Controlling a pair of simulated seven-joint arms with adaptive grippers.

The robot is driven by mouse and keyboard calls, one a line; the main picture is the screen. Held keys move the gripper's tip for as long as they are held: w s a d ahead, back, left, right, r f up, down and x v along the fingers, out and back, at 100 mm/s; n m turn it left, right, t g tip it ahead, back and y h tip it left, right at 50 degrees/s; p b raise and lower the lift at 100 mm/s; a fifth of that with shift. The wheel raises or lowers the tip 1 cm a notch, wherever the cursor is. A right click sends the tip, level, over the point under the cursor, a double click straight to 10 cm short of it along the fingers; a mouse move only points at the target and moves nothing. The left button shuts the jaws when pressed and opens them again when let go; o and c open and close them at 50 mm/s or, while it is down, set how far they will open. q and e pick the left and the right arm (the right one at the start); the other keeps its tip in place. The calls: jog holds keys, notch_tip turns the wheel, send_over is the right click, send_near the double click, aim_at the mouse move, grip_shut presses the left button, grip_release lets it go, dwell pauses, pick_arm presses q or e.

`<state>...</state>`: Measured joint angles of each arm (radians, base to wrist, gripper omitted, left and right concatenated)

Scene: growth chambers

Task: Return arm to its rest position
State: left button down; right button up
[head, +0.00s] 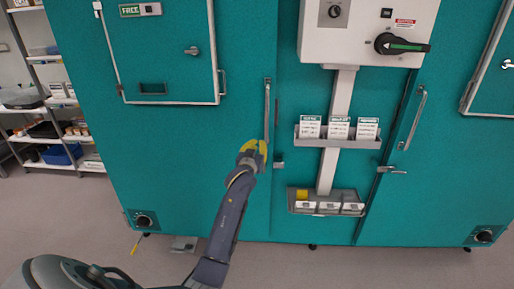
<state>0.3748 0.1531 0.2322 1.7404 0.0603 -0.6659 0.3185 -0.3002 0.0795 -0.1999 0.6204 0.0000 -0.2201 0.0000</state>
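My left arm (226,222) comes up from the lower left and reaches toward the teal growth chamber front (190,175). My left gripper (256,147), with yellow fingers, is at the end of it, in front of the chamber and just below a vertical door handle (267,112). The gripper is small and seen from behind, so I cannot tell whether its fingers are open or shut, or whether they touch the handle. My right gripper is not in view.
A grey control box (365,30) with a black rotary handle (400,44) is at the upper right. Below it are a card rack (337,142) and a lower tray (327,209). Shelves (40,110) stand at the left. Grey floor (80,225) is open at lower left.

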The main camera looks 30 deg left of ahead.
pick_arm(q)
jog(key=d+f+m+g+h, duration=0.1)
jog(key=d+f+m, duration=0.15)
jog(key=f, duration=0.95)
jog(key=d+f+m+g+h, duration=0.1)
jog(key=d+f+h, duration=0.15)
jog(key=f, duration=0.85)
jog(key=s+d+f+m+g, duration=0.1)
jog(key=s+d+f+g, duration=0.15)
jog(key=s+f, duration=0.45)
jog(key=s+d+f+g+h, duration=0.1)
jog(key=s+d+f, duration=0.15)
jog(key=f, duration=0.85)
jog(key=s+d+f+m+g, duration=0.1)
jog(key=s+d+f, duration=0.3)
jog(key=f, duration=0.6)
jog(key=s+d+f+m+g, duration=0.1)
jog(key=s+d+f+g, duration=0.1)
jog(key=s+f, duration=0.9)
jog(key=s+d+f+g, duration=0.1)
jog(key=s+f+g, duration=0.2)
jog(key=s+f, duration=0.8)
jog(key=s+d+f+g, duration=0.1)
jog(key=s+g, duration=0.1)
jog(key=s, duration=1.5)
jog(key=s+d+f+m+g+h, duration=0.1)
jog(key=s+d+f+g, duration=0.1)
jog(key=s, duration=1.5)
jog(key=shift+s+d, duration=0.25)
jog(key=shift+s, duration=0.1)
